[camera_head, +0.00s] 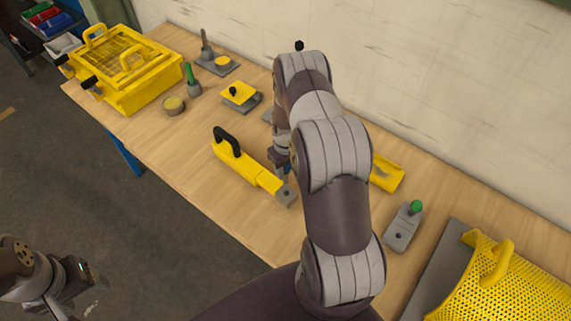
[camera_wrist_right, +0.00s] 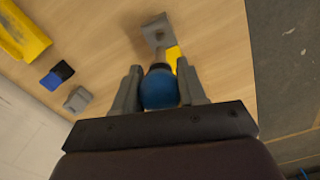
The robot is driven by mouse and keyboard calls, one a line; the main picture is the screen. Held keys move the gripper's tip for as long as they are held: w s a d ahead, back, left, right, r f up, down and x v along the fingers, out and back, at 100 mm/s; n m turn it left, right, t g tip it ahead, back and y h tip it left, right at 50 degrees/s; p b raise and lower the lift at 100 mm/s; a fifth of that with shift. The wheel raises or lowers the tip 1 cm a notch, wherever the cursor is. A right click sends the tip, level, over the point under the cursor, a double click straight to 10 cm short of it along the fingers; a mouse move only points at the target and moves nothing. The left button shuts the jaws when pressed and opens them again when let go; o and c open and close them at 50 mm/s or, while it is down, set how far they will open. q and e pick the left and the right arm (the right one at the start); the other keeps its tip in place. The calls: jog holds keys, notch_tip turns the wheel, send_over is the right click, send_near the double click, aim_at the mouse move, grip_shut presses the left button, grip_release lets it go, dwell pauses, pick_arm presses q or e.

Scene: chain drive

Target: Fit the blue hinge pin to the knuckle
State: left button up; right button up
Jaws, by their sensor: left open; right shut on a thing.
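My right gripper (camera_wrist_right: 158,92) is shut on the blue hinge pin (camera_wrist_right: 159,90), whose round blue head shows between the fingers in the right wrist view. A dark part of the pin points toward the table, and its far end is hard to make out. The grey knuckle (camera_wrist_right: 155,30) with a hole lies just beyond it, apart from the pin in the picture. In the head view, the knuckle (camera_head: 286,194) sits at the end of a yellow bar (camera_head: 240,166) with a black handle. My left gripper (camera_head: 88,288) is open and empty, off the table's front.
A yellow cage-like box (camera_head: 125,70) stands at the far left. Grey fixtures, including a plate with a green knob (camera_head: 403,228), stand along the table. A yellow trough (camera_head: 386,173) lies behind my right arm, and a perforated yellow guard (camera_head: 505,290) stands at the right.

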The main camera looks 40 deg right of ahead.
aim_at(287, 178)
jog(key=shift+f+b, duration=0.3)
notch_tip(287, 178, down, 5)
jog(key=b, duration=0.4)
jog(key=shift+f, duration=0.1)
jog(key=shift+d, duration=0.15)
jog(key=shift+b, duration=0.5)
dwell(0.7)
jog(key=shift+f+b, duration=2.95)
jog(key=shift+f, duration=0.5)
jog(key=o, duration=1.2)
jog(key=shift+s, duration=0.1)
